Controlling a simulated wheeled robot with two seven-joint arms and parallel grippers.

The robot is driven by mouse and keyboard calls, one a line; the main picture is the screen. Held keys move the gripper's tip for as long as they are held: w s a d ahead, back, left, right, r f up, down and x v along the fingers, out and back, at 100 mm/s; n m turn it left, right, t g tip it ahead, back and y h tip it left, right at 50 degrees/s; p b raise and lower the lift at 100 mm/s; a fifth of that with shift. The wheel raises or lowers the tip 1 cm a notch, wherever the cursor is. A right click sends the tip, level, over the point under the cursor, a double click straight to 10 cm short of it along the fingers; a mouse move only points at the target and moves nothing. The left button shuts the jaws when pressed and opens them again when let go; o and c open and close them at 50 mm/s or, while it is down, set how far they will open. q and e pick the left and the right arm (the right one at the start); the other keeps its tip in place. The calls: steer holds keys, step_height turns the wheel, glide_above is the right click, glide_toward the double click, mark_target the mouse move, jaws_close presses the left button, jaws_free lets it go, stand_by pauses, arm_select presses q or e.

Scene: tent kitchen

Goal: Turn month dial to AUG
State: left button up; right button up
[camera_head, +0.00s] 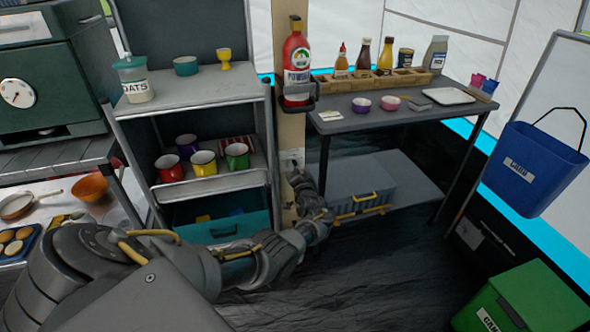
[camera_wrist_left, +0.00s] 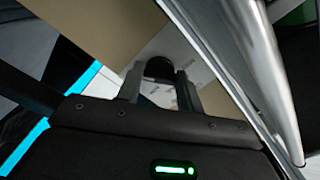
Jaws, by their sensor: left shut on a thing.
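A white calendar plate (camera_head: 292,158) is fixed low on the tan wooden post, just beyond my left gripper (camera_head: 298,178). In the left wrist view the pale plate (camera_wrist_left: 182,50) carries faint lettering too small to read. My left gripper (camera_wrist_left: 158,88) is shut on a small dark round knob (camera_wrist_left: 158,68) in front of the plate, which looks like the month dial. The month it points to cannot be read. My right gripper is not in view.
A metal shelf unit (camera_head: 200,92) with cups stands left of the post (camera_head: 290,120). A dark side table (camera_head: 385,118) with bottles and bowls stands right of it. A red extinguisher (camera_head: 297,68) hangs above the plate. A grey case (camera_head: 345,188) sits below the table.

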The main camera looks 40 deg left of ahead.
arm_select(q)
steer(key=m, duration=0.3)
steer(key=m+p, duration=0.1)
steer(key=m, duration=0.2)
steer(key=shift+s+a, duration=0.2)
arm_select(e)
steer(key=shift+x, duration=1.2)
arm_select(q)
steer(key=shift+f+m, duration=0.1)
steer(key=shift+m, duration=0.2)
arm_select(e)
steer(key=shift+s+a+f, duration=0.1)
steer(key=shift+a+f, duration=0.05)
arm_select(q)
steer(key=o, duration=1)
steer(key=shift+s+a, duration=0.1)
steer(key=shift+d, duration=0.2)
steer(key=shift+w, duration=0.2)
steer(key=shift+s, duration=0.1)
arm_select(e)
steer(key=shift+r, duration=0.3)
